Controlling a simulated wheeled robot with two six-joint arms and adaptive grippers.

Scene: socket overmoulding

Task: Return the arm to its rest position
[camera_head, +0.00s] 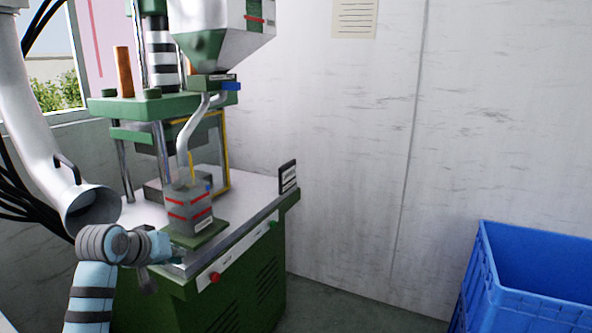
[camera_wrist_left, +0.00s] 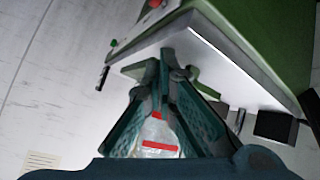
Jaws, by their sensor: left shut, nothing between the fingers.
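My left arm comes in from the left in the head view. Its blue and grey wrist is low, beside the front left edge of the green moulding machine (camera_head: 235,275). My left gripper (camera_head: 172,254) is near the machine's table edge, close to the green base plate under a grey block with red stripes (camera_head: 190,205). In the left wrist view the fingers of the left gripper (camera_wrist_left: 173,62) come together at the tips with nothing held. A pale thing with a red band (camera_wrist_left: 155,140) shows behind the fingers. My right gripper is in neither view.
The machine's pale table (camera_head: 255,187) carries a small dark sign (camera_head: 287,177) at its right corner. A hopper (camera_head: 222,40) and nozzle hang above. A blue crate (camera_head: 535,265) stands at the lower right. The floor between machine and crate is clear.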

